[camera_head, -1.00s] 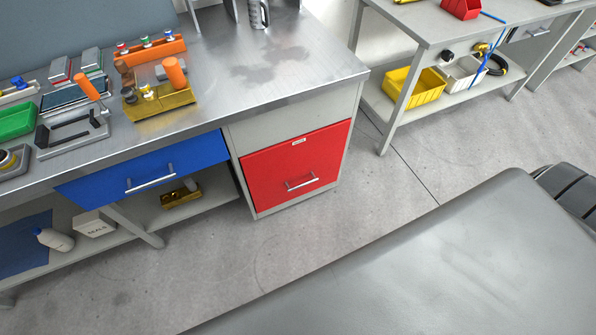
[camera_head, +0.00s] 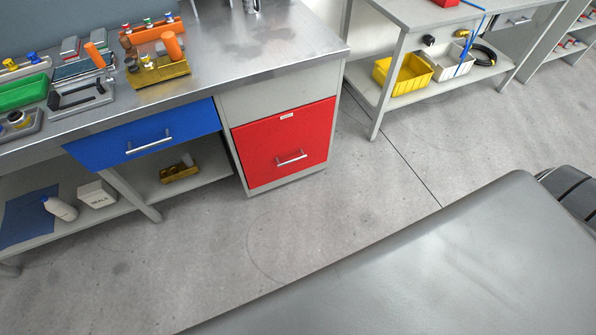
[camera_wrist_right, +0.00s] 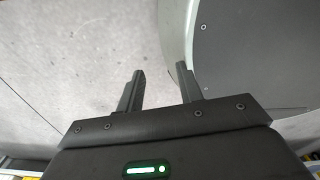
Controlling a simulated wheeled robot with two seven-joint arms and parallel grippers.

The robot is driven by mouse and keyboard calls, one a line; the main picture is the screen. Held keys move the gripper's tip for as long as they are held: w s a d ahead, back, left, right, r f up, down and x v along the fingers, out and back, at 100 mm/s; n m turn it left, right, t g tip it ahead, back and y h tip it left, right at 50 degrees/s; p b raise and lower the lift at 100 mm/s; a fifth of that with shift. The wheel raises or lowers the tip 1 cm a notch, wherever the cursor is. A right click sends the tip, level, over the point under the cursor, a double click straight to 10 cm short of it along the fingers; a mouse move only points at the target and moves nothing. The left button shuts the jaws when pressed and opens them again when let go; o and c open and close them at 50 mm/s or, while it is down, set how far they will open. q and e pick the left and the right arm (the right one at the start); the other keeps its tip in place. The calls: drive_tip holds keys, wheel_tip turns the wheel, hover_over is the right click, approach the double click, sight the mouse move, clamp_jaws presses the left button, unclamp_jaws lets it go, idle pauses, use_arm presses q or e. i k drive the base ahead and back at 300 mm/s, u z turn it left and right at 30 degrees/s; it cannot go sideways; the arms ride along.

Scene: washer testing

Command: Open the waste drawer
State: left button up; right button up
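The red drawer (camera_head: 284,143) is the lower front of the grey cabinet under the workbench, in the head view. It is shut, with a silver bar handle (camera_head: 291,158) and a small white label near its top edge that is too small to read. My right gripper (camera_wrist_right: 158,70) shows in the right wrist view with its two fingers apart and nothing between them. It is over bare floor beside a grey part of my own body, away from the drawer. My left gripper is not in view.
A blue drawer (camera_head: 146,143) with a bar handle is left of the cabinet, also shut. The metal workbench (camera_head: 262,60) carries fixtures and tools at left. A second bench (camera_head: 416,15) stands at right with a yellow bin (camera_head: 403,75). The floor (camera_head: 215,240) before the drawers is clear.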

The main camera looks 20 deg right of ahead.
sight(271, 148)
drive_tip(key=z, duration=2.2)
drive_tip(key=i, duration=1.1)
drive_tip(key=u, duration=0.05)
